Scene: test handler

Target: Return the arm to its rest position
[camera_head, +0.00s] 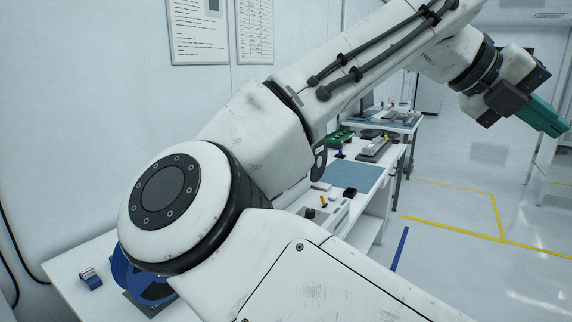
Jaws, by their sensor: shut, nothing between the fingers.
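My white arm crosses the view from the lower middle, bends at a large joint at left, and reaches up to the upper right. My gripper (543,118) is at the far right, with teal fingers pointing down and right. The fingers look closed together with nothing between them. It hangs in open air above the floor, apart from the benches and touching nothing.
A white workbench (60,262) runs along the left wall behind my arm, with a blue mat (352,176) and small items on it. A blue reel (130,275) sits at lower left. The floor (455,240) with yellow lines is clear. A white frame (553,165) stands at right.

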